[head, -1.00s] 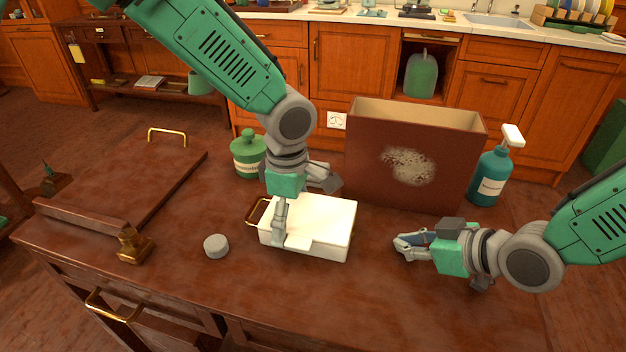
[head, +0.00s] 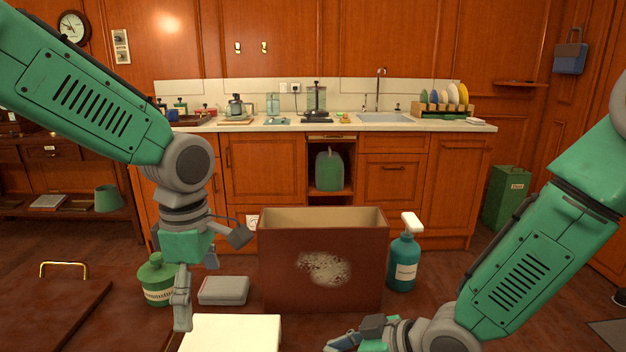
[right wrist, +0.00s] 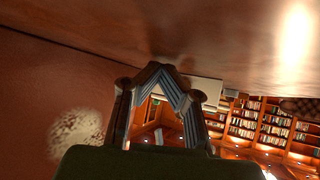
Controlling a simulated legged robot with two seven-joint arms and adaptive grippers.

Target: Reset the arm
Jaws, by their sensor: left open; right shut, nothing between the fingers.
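My left gripper (head: 212,280) is open and empty, fingers pointing down and spread apart. One fingertip is by the upper left edge of the white container (head: 232,335), which the lower picture edge cuts off. I cannot tell whether they touch. My right gripper (head: 345,342) is low at the bottom edge, partly cut off, to the right of the white container. In the right wrist view its fingers (right wrist: 165,72) meet at the tips, with nothing between them.
A tall brown open box (head: 325,290) stands behind the grippers. A brown panel with brass handle (head: 62,266) lies at left.

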